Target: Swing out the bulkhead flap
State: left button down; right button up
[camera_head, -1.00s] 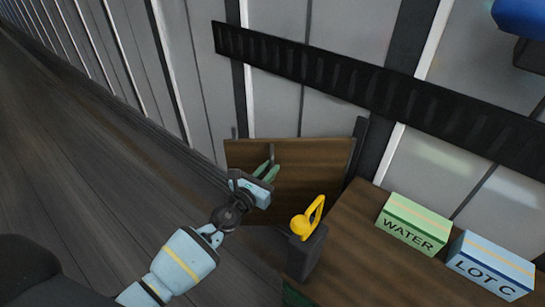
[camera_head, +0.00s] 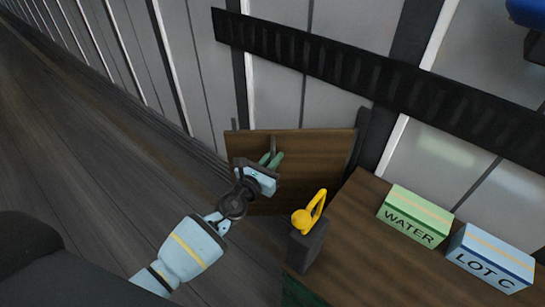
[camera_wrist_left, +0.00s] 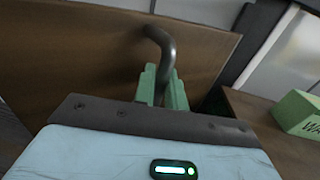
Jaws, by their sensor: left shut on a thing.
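The bulkhead flap (camera_head: 308,150) is a brown wooden panel, standing beside the wooden surface in the head view. It also fills the upper left of the left wrist view (camera_wrist_left: 75,55). A grey curved handle (camera_wrist_left: 165,48) sticks out from its face. My left gripper (camera_head: 271,160) is at the flap's left part. In the left wrist view its green fingers (camera_wrist_left: 162,88) are shut around the lower end of the handle. The fingers hide part of the handle. My right gripper is not in view.
A yellow handle (camera_head: 309,211) on a dark post (camera_head: 306,245) stands just right of my left arm. A green WATER box (camera_head: 414,215) and a blue LOT C box (camera_head: 490,258) sit on the wooden top (camera_head: 352,245). The floor at left is clear.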

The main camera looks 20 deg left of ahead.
pick_arm(q)
jog(key=s+d+n+y+p, duration=0.1)
jog(key=s+d+p, duration=0.1)
jog(key=s+d, duration=0.4)
jog(key=shift+y+p, duration=0.3)
jog(key=shift+y, duration=0.1)
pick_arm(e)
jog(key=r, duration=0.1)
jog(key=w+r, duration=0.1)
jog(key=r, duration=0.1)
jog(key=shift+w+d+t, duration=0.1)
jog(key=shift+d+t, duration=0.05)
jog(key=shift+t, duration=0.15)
pick_arm(q)
jog(key=c, duration=1.8)
grip_release()
jog(key=shift+s, duration=0.1)
jog(key=shift+c, duration=0.2)
jog(key=shift+s, duration=0.1)
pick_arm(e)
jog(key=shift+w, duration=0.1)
pick_arm(q)
jog(key=s, duration=0.7)
jog(key=shift+s+a, duration=0.25)
jog(key=shift+a, duration=0.2)
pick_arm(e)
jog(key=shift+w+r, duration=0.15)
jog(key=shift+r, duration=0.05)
